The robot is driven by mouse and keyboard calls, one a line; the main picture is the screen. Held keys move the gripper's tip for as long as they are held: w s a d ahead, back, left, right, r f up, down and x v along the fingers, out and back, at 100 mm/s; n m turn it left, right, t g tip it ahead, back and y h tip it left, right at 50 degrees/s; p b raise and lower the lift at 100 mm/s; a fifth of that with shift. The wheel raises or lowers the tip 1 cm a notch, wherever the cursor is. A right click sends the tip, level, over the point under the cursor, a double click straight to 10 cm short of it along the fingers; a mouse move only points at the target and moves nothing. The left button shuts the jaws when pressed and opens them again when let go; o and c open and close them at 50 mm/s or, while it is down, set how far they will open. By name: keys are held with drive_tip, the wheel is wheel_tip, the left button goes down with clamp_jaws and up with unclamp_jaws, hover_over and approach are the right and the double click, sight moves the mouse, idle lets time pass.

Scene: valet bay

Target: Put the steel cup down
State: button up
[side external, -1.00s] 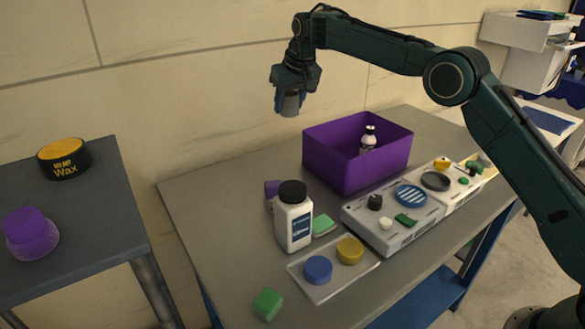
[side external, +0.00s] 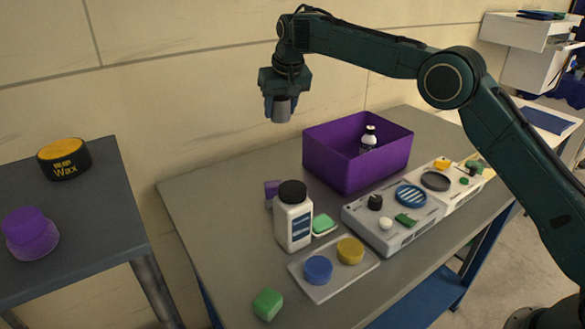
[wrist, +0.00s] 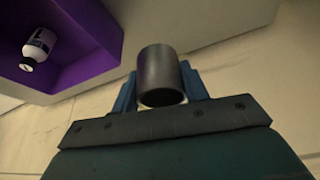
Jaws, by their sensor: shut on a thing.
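The steel cup (side external: 281,110) is a plain grey cylinder held high above the back left of the workbench (side external: 215,190). My gripper (side external: 276,98) is shut on it, pointing down. In the wrist view the cup (wrist: 161,72) sits between the two blue fingers of my gripper (wrist: 160,90), its dark round end facing the camera. The cup touches nothing but the fingers.
A purple bin (side external: 335,165) holding a white bottle (side external: 368,138) stands right of the cup. A black-capped white bottle (side external: 294,222), a purple block (side external: 271,189), a tray (side external: 333,287) and a grey control panel (side external: 388,238) occupy the bench. The bench's back left is clear.

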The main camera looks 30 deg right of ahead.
drive_tip(key=s+a+m+h, duration=0.1)
drive_tip(key=s+a+m, duration=0.3)
drive_tip(key=s+a, duration=0.5)
drive_tip(key=m+g+h, duration=0.2)
drive_tip(key=m, duration=0.3)
hover_over(264, 252)
drive_tip(key=s+a, duration=0.1)
drive_tip(key=shift+r, duration=0.2)
drive_tip(key=shift+f, duration=0.2)
wheel_tip(264, 252, down, 15)
drive_tip(key=shift+f, duration=0.15)
drive_tip(key=shift+f, duration=0.1)
drive_tip(key=shift+f, duration=2.05)
drive_tip(key=shift+f, duration=0.1)
